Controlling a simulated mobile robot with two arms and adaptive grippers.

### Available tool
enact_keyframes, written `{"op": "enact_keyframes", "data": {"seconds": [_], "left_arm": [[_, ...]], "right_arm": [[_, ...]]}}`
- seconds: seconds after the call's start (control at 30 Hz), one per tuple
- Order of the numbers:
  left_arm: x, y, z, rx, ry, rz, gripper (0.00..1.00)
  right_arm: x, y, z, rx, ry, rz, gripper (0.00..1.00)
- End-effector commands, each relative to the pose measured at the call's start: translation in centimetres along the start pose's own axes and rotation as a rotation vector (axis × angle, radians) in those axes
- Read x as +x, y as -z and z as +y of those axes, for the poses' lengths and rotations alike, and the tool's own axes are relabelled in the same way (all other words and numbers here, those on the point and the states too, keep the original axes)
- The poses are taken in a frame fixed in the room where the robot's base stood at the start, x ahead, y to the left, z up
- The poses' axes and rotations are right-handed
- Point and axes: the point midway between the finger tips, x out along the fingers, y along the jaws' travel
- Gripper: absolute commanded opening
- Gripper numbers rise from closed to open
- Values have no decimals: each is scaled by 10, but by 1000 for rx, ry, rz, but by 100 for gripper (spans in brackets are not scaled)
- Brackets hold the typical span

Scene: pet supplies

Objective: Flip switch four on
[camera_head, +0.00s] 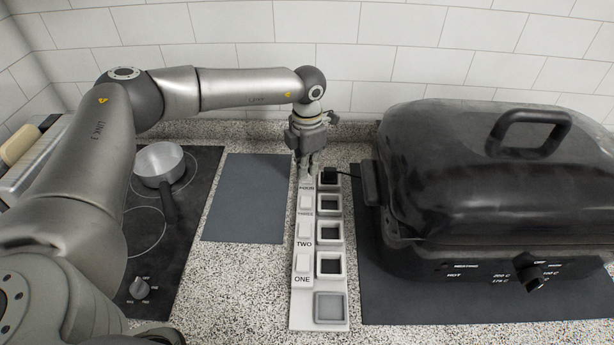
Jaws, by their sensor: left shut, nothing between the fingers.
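A white switch panel (304,308) lies on the counter, with switches and square sockets in a column labelled ONE, TWO, THREE and FOUR from near to far. Switch one (303,263), switch two (304,229) and switch three (306,202) show as white rockers. My left gripper (307,176) is shut and empty, pointing down at the far end of the panel over switch four. It hides most of that switch, so I cannot tell its position or whether the fingers touch it. My right gripper is not in view.
A black roaster (450,170) stands close to the panel's right; its plug (329,177) sits in the far socket. A dark mat (247,198) lies left of the panel. A pot (160,162) stands on the hob at left. The tiled wall is behind.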

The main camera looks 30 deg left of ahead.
Motion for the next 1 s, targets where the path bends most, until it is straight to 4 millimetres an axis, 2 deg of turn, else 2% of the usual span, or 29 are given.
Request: {"op": "enact_keyframes", "data": {"seconds": [1.0], "left_arm": [[16,0,0,0,0,0,0]], "right_arm": [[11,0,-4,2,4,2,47]]}}
